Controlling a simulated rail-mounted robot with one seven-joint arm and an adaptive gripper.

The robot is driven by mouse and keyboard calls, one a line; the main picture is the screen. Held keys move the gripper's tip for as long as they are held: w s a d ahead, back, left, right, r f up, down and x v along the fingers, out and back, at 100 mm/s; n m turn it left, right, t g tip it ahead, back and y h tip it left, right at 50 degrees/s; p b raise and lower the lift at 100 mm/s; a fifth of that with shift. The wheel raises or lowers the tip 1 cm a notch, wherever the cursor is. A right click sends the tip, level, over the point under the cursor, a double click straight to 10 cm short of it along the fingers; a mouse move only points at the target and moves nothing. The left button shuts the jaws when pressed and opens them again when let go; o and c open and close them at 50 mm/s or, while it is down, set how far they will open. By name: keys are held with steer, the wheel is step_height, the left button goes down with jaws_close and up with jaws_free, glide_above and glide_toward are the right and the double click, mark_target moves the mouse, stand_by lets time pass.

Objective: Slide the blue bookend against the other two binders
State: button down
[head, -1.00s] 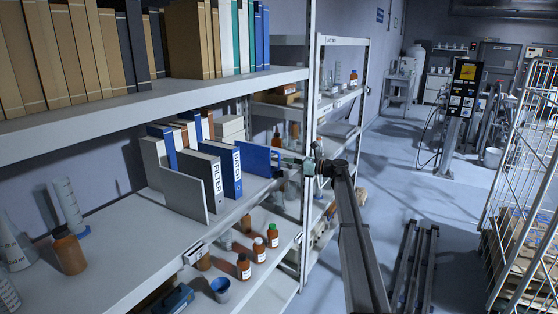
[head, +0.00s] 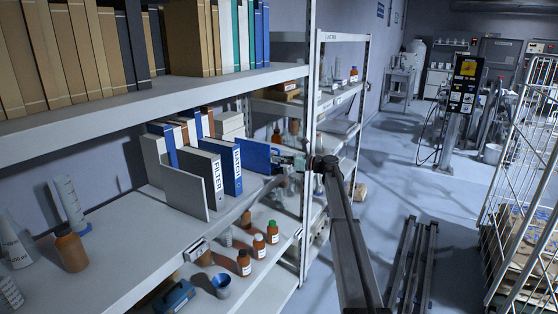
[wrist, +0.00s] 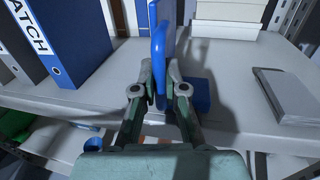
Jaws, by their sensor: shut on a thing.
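The blue bookend (head: 259,156) stands upright on the middle shelf, right of the two labelled binders, and also shows in the wrist view (wrist: 154,22). My gripper (head: 284,161) is shut on its near edge; the fingers (wrist: 157,88) sit on both sides of the blue plate. The grey FILTER binder (head: 199,172) and the blue BATCH binder (head: 229,166) stand side by side. In the wrist view a gap shows between the BATCH binder (wrist: 65,45) and the bookend. The bookend's foot (wrist: 200,97) lies flat on its right side.
A grey bookend (head: 183,192) stands left of the binders. More books and white boxes (head: 229,124) stand behind. A grey flat box (wrist: 278,95) lies right of the bookend. Brown bottles (head: 258,246) stand on the shelf below. A rack post (head: 308,110) is close to my arm.

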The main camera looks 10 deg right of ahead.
steer(key=shift+s+a, duration=0.1)
steer(key=s+a, duration=1.7)
steer(key=s, duration=0.5)
steer(key=shift+a+p, duration=0.35)
steer(key=shift+p, duration=0.1)
steer(key=c, duration=1.2)
jaws_free()
steer(key=v, duration=1.2)
